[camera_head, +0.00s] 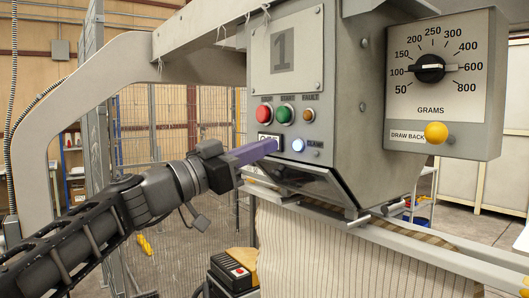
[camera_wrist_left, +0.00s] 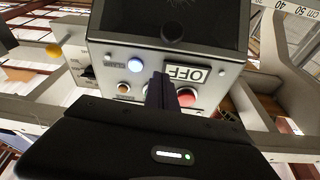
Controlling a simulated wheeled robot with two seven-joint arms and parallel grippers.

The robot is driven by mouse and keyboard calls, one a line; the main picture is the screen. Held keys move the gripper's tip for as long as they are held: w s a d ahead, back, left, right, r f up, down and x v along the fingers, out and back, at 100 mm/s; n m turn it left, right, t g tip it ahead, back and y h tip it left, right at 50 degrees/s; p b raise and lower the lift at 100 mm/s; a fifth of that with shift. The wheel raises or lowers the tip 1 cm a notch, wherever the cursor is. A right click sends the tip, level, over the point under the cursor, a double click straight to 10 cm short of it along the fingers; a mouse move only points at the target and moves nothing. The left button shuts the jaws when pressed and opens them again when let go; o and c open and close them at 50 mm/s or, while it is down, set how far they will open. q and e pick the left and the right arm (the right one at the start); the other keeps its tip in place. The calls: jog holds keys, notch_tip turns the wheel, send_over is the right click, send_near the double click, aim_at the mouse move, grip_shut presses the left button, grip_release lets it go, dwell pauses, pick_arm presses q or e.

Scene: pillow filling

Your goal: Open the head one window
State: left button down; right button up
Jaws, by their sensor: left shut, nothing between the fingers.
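The head one machine (camera_head: 335,110) carries a grey plate with a "1". Its dark window (camera_head: 305,183) sits low on the front under the buttons; I cannot tell whether it is fully shut. In the left wrist view the window (camera_wrist_left: 170,18) is a dark panel at the top with a round dark knob (camera_wrist_left: 172,32). My left gripper (camera_head: 274,147) is shut and empty, its purple fingers pointing at the front face between the OFF label and the lit clamp button (camera_head: 298,145). Whether the tips touch the face is unclear. In the wrist view the fingers partly cover the button row. My right gripper is not in view.
Red (camera_head: 265,115), green (camera_head: 285,114) and orange (camera_head: 309,115) buttons sit just above the fingertips. A grams dial box (camera_head: 475,105) with a yellow knob juts out on the right. A wire fence stands behind.

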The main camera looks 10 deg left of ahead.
pick_arm(q)
jog(key=shift+w+d+f, duration=0.1)
jog(key=shift+w+f, duration=0.15)
jog(key=shift+f, duration=0.7)
jog(key=shift+w+d+f, duration=0.1)
jog(key=shift+w+f, duration=0.1)
jog(key=shift+f, duration=0.7)
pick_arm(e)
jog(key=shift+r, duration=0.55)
pick_arm(q)
jog(key=shift+a, duration=0.1)
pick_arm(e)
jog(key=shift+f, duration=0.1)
